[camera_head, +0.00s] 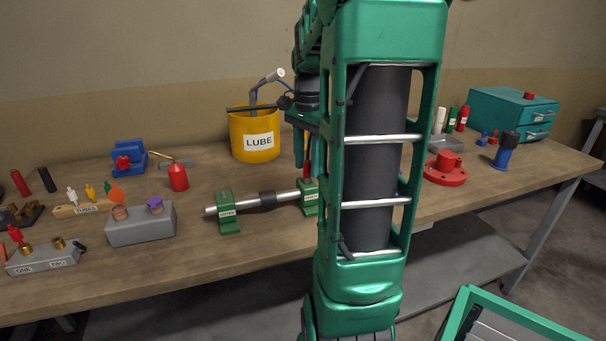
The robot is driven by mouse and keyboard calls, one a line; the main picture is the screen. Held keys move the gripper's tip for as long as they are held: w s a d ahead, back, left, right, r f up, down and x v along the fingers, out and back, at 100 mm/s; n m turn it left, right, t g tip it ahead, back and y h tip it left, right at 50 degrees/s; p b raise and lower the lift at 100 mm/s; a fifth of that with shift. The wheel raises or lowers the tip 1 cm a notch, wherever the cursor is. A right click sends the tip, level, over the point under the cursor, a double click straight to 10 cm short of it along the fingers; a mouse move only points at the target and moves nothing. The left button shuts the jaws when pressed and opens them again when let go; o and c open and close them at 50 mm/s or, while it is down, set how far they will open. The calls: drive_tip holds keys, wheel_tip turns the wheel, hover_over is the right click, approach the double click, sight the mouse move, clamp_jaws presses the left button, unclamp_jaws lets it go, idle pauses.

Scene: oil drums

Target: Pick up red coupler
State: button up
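I cannot tell for certain which red part is the red coupler. Small red and blue parts (495,137) lie in front of the teal drawer box at the right. My gripper (303,145) hangs over the back middle of the bench, right of the yellow LUBE bucket, partly hidden by my green arm link. A sliver of red shows just below it. Whether its fingers are open or hold something is not clear.
The wooden bench (270,226) carries the LUBE bucket (254,134), a shaft in green stands (229,214), a grey two-hole block (140,226), a red oil can (178,177), a red flange (445,168) and the teal drawer box (512,113). My arm hides the bench middle.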

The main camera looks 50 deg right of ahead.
drive_tip(key=shift+f, duration=0.9)
drive_tip(key=c, duration=1)
drive_tip(key=shift+r, duration=0.15)
